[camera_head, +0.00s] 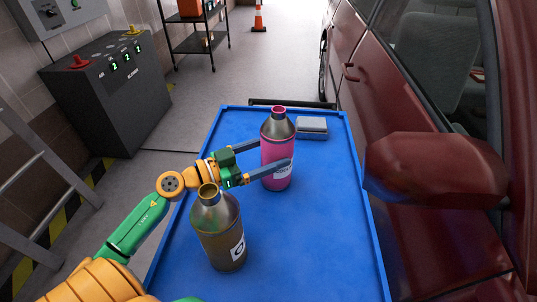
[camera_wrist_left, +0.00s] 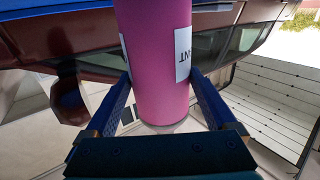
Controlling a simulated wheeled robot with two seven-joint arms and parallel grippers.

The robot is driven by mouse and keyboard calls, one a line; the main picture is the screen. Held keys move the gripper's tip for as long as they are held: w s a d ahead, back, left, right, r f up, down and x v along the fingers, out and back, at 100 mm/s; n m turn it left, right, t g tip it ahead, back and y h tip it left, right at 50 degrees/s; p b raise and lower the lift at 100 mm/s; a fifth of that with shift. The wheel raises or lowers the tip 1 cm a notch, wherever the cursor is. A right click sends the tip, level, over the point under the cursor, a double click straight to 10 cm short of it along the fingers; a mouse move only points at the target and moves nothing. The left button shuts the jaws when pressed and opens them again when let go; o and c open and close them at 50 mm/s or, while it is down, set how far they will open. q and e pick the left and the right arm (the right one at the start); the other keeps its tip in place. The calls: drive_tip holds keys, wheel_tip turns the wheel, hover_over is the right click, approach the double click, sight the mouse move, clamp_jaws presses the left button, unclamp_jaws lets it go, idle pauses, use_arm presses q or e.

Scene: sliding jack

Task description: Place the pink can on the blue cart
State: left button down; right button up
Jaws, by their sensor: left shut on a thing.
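The pink can (camera_head: 277,146), with a grey tapered top and a white label, is upright over the far middle part of the blue cart (camera_head: 310,245). My left gripper (camera_head: 277,169) reaches in from the left and is shut on the can's body, one finger on each side. In the left wrist view the pink can (camera_wrist_left: 160,60) fills the space between the blue fingers (camera_wrist_left: 160,100). I cannot tell whether its base touches the cart top. My right gripper is not in view.
A brown-grey bottle (camera_head: 219,235) stands on the cart close to my left wrist. A small grey box (camera_head: 312,127) lies behind the can. The red car (camera_head: 440,215) with its mirror borders the cart's right side. A dark control cabinet (camera_head: 115,95) stands at left. The cart's front right is clear.

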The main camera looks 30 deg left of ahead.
use_arm(q)
unclamp_jaws()
drive_tip(key=shift+f, duration=0.1)
drive_tip(key=v, duration=1.2)
drive_tip(key=shift+b, duration=0.35)
